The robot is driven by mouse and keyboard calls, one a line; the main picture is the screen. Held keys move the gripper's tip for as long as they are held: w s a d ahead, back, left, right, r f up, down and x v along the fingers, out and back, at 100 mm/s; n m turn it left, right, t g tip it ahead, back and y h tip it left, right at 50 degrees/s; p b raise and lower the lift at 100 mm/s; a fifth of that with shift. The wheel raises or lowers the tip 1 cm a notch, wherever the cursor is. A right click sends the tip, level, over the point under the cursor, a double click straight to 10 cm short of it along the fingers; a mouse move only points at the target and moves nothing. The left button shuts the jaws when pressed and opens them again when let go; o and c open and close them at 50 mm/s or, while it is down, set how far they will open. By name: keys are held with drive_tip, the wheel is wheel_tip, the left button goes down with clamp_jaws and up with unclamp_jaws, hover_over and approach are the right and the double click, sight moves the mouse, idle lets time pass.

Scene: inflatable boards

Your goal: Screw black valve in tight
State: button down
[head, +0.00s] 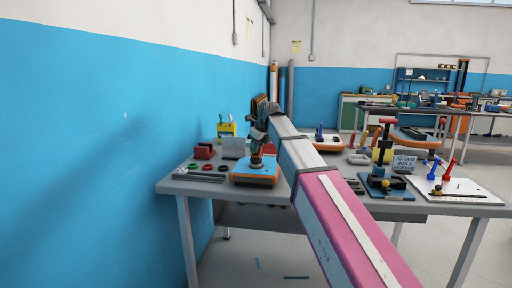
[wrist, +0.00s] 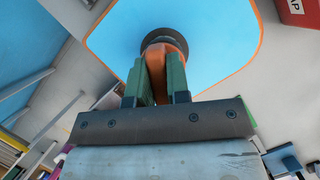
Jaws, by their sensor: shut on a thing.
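A light blue inflatable board with an orange edge (head: 250,180) lies on the grey table at its left part. In the wrist view the board (wrist: 215,35) fills the upper middle. The black valve (wrist: 158,37) shows there as a dark round ring on the blue face. My gripper (wrist: 167,88) has two green fingers shut on an orange piece (wrist: 171,52), whose far end meets the dark ring. I cannot tell how deep the valve sits. In the head view my gripper (head: 257,158) points down over the board, and the valve is hidden there.
Red and green rings (head: 207,167) lie left of the board, near a red block (head: 204,151) and a yellow holder (head: 227,129). Right of my arm stand a black-and-red pump (head: 385,150) and a white board (head: 455,189). A blue wall (head: 100,130) is close on the left.

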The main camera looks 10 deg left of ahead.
drive_tip(key=shift+f, duration=0.1)
drive_tip(key=c, duration=1)
unclamp_jaws()
drive_tip(key=v, duration=1)
drive_tip(key=shift+s+d+r, duration=0.1)
drive_tip(key=shift+d+r, duration=0.05)
drive_tip(key=shift+r, duration=0.25)
